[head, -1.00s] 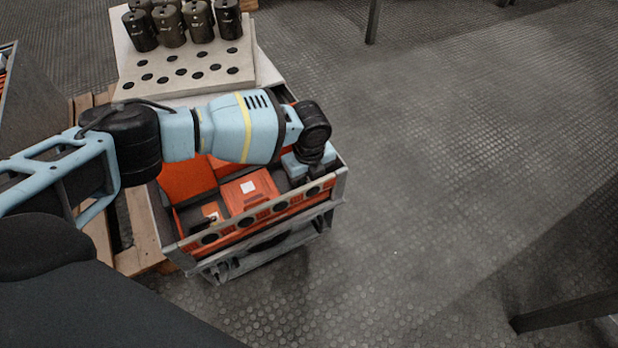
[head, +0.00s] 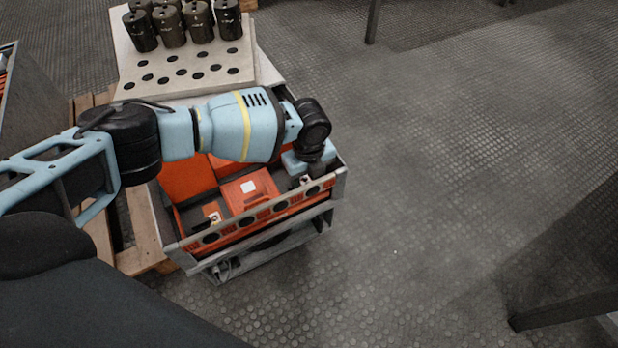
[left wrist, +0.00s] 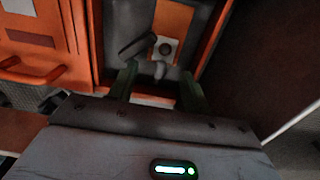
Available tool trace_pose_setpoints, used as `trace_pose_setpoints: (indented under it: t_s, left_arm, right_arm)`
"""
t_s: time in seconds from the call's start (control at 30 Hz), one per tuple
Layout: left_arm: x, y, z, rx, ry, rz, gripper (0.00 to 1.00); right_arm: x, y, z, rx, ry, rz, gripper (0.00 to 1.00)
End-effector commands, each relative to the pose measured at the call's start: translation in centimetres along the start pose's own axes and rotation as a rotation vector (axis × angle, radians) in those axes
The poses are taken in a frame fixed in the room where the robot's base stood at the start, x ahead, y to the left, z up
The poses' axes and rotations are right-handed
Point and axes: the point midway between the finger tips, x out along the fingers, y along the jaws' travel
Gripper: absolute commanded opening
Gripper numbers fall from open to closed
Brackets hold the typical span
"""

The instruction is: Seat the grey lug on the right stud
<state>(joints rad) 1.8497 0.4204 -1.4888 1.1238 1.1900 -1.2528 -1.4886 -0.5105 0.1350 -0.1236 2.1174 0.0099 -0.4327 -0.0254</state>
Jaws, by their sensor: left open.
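My left gripper (left wrist: 158,86) is open; its two dark green fingers stand apart above the right-hand bay of the crate. A small grey piece, apparently the grey lug (left wrist: 160,69), shows between the fingers, with clear space on both sides. Just beyond it is a pale plate with a dark round stud (left wrist: 165,49) on an orange block. The lug's end is near or against this plate; I cannot tell whether it sits around the stud. The plate also shows small in the head view (head: 304,180). A dark bar-like piece (left wrist: 138,45) lies left of the stud.
The orange-and-grey crate (head: 172,222) has a raised front wall with round holes. An orange box with a white label (head: 248,188) lies in its middle. A pale board (head: 190,85) with dark cylinders stands behind.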

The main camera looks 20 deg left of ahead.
Motion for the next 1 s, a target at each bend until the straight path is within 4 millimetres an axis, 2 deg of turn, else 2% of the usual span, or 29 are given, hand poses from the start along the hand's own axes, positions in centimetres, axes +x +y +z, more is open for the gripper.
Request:
trace_pose_setpoints:
  t_s: [0.03, 0.2, 0.4, 0.9, 1.0]
  left_arm:
    - [-1.2, -0.1, 0.0, -0.001, -0.001, -0.004, 0.49]
    - [-4.1, -0.1, 0.0, 0.000, -0.001, -0.005, 0.49]
    - [-6.3, -0.1, 0.0, 0.000, -0.001, -0.004, 0.49]
    - [-6.9, -0.1, -0.1, 0.001, 0.000, -0.002, 0.49]
    - [-8.1, -0.1, 0.0, 0.001, -0.004, -0.008, 0.49]
  right_arm:
    - [-0.5, 0.0, -0.4, -0.001, 0.007, 0.001, 0.36]
    - [-1.4, 0.0, -1.4, -0.004, 0.024, 0.004, 0.36]
    - [-2.2, -0.1, -1.9, -0.005, 0.033, 0.005, 0.36]
    - [-2.6, -0.1, -1.6, -0.004, 0.027, 0.004, 0.36]
    - [-3.3, -0.2, -1.9, -0.004, 0.032, 0.005, 0.36]
